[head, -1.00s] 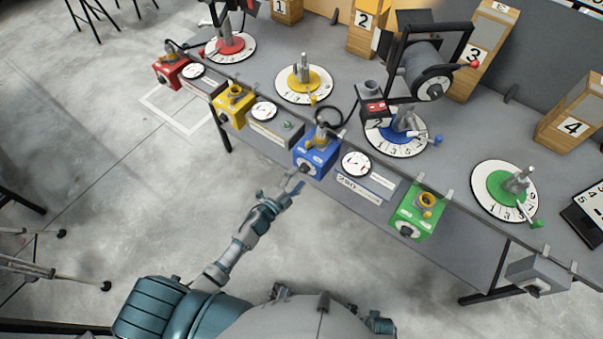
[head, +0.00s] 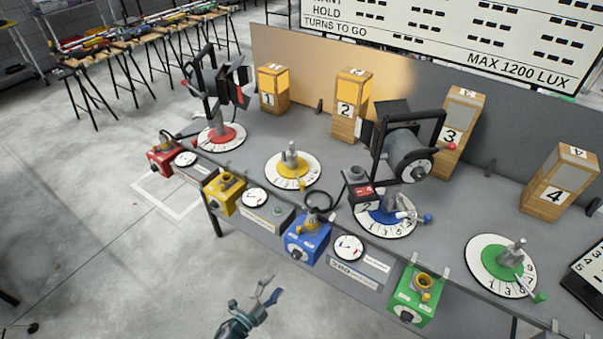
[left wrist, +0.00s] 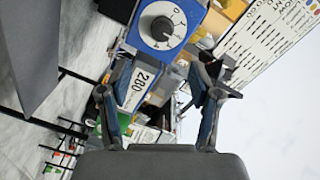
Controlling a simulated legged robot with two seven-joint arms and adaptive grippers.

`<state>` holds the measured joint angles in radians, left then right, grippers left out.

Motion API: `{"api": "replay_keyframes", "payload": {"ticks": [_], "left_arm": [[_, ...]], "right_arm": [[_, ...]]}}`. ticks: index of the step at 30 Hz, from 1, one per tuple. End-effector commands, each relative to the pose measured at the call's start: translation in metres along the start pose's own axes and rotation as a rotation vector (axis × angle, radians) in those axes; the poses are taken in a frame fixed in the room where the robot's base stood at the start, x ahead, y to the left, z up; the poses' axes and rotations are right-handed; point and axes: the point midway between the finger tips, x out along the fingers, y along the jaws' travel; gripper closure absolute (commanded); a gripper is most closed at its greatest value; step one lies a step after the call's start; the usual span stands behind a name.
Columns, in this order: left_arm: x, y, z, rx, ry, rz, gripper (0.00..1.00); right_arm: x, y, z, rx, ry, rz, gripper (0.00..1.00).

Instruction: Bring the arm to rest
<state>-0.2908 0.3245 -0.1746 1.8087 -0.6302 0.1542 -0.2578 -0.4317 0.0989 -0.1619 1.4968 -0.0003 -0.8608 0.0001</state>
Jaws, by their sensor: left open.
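My left gripper (head: 268,291) is open and empty in the head view. It is over the floor in front of the table, below the blue box (head: 307,243) and apart from it. In the left wrist view the two fingers (left wrist: 160,92) stand wide apart with nothing between them. The blue box with its black dial (left wrist: 162,28) shows beyond them, with a plate reading 280 (left wrist: 140,85). My right gripper is not in view.
The table (head: 330,160) carries a red-based lamp (head: 222,100), a second lamp (head: 408,150) on the blue disc, and numbered wooden blocks. Red (head: 162,160), yellow (head: 226,195) and green (head: 411,296) boxes line its front edge. Floor in front is clear.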

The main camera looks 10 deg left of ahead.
Motion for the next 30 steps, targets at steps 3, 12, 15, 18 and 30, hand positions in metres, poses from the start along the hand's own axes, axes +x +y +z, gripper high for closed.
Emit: {"api": "replay_keyframes", "payload": {"ticks": [3, 12, 15, 18, 30], "left_arm": [[0.000, 0.001, 0.001, -0.006, -0.006, 0.002, 0.37], [-0.049, 0.115, 0.082, -0.415, -0.473, 0.190, 0.37], [-0.096, 0.183, 0.102, -0.616, -0.718, 0.306, 0.37], [-0.145, 0.242, 0.104, -0.784, -0.934, 0.418, 0.37], [-0.244, 0.332, 0.070, -1.045, -1.309, 0.641, 0.37]], "right_arm": [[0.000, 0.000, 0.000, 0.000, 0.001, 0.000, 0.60], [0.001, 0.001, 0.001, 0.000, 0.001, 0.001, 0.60], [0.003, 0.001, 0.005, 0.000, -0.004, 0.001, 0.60], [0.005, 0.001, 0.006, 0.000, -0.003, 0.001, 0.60], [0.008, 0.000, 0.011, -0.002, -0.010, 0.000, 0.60]]}}
